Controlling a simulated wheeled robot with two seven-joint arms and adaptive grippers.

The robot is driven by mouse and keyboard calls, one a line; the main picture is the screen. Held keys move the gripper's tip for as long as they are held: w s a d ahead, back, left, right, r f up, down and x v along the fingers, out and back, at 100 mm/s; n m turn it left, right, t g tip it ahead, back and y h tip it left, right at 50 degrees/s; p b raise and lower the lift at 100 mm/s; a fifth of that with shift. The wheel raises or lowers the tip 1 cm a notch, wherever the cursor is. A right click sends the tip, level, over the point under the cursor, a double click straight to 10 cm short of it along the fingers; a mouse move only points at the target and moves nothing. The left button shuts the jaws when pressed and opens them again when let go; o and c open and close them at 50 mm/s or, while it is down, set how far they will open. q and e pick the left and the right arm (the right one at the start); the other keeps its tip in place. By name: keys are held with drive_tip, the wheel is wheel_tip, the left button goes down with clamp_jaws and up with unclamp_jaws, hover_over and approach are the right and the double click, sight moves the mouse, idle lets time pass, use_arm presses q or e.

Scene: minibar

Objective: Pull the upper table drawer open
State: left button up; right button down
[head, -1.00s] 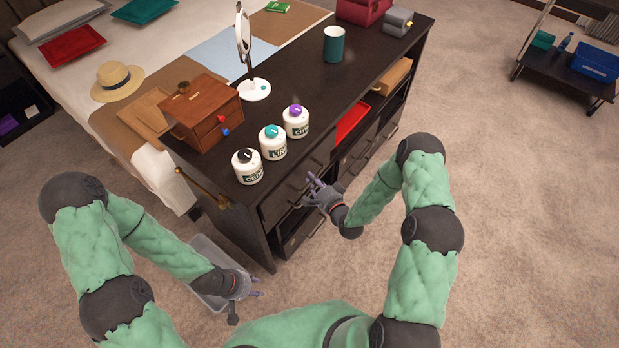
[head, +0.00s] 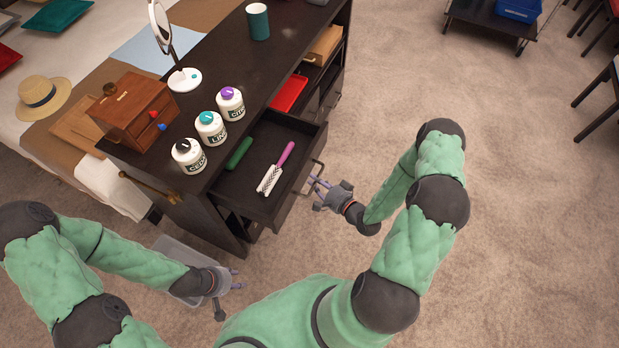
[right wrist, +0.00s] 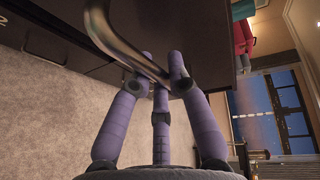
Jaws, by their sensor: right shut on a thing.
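The upper table drawer (head: 245,198) of the dark table (head: 205,205) stands well out, its inside in view. A green object (head: 239,153) and a hairbrush with a pink handle (head: 285,155) lie in it. My right gripper (head: 320,185) is shut on the drawer's bar handle (head: 312,178). In the right wrist view the metal handle (right wrist: 125,45) passes between my purple fingers (right wrist: 162,85). My left gripper (head: 233,280) is low at the left, over a grey bin, away from the drawer; its finger opening is too small to tell.
Three lidded white jars (head: 210,128), a wooden box (head: 133,110), a mirror (head: 185,79) and a teal cup (head: 258,22) stand on the tabletop. A grey translucent bin (head: 175,252) is on the floor beside the table.

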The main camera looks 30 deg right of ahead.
drive_tip(key=shift+s+d, duration=0.45)
drive_tip(key=shift+s, duration=0.1)
drive_tip(key=c, duration=1.1)
unclamp_jaws()
drive_tip(key=shift+c, duration=0.2)
drive_tip(key=v, duration=1.2)
